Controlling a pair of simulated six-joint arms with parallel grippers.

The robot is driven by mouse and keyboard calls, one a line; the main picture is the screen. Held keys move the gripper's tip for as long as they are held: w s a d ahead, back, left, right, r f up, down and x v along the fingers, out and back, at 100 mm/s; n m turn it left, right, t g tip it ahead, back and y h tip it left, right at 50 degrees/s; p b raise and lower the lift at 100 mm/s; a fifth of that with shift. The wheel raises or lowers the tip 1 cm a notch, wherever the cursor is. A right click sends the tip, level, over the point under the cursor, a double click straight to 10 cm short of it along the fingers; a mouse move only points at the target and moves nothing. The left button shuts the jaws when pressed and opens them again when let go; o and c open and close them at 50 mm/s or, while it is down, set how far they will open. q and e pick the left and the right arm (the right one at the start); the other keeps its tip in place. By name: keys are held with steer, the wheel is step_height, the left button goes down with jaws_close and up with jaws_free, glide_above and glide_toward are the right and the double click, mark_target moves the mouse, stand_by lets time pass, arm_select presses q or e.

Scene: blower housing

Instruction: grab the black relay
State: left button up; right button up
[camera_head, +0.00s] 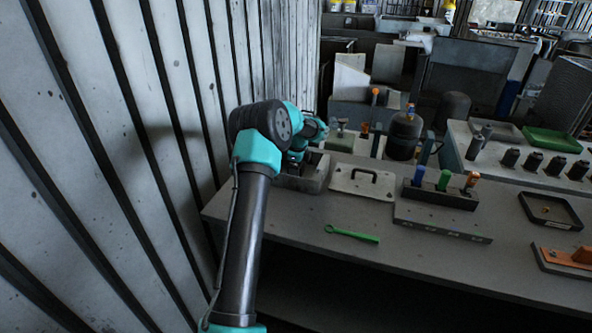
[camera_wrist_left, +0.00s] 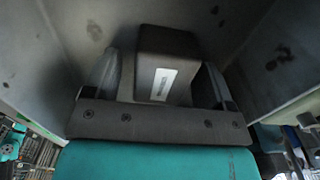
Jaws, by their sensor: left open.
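The black relay (camera_wrist_left: 168,48), a dark block with a small white label, lies in a grey open bin (camera_head: 312,186). In the left wrist view the bin's walls (camera_wrist_left: 255,50) surround it. My left gripper (camera_wrist_left: 160,80) is open, with one finger on each side of the relay. I cannot tell whether the fingers touch it. In the head view my left arm reaches over the bin, and the relay cannot be made out there. My right gripper is not in view.
A beige plate with a black handle (camera_head: 362,182) lies right of the bin. A green wrench (camera_head: 352,234) lies in front. A block with coloured pegs (camera_head: 441,193) and a black tray (camera_head: 550,211) stand farther right. A ribbed wall (camera_head: 110,150) is close on the left.

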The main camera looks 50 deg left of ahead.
arm_select(q)
steer(key=c, duration=1)
steer(key=shift+r, duration=0.1)
step_height(320, 180, up, 10)
steer(key=shift+f, duration=0.1)
stand_by(0.5)
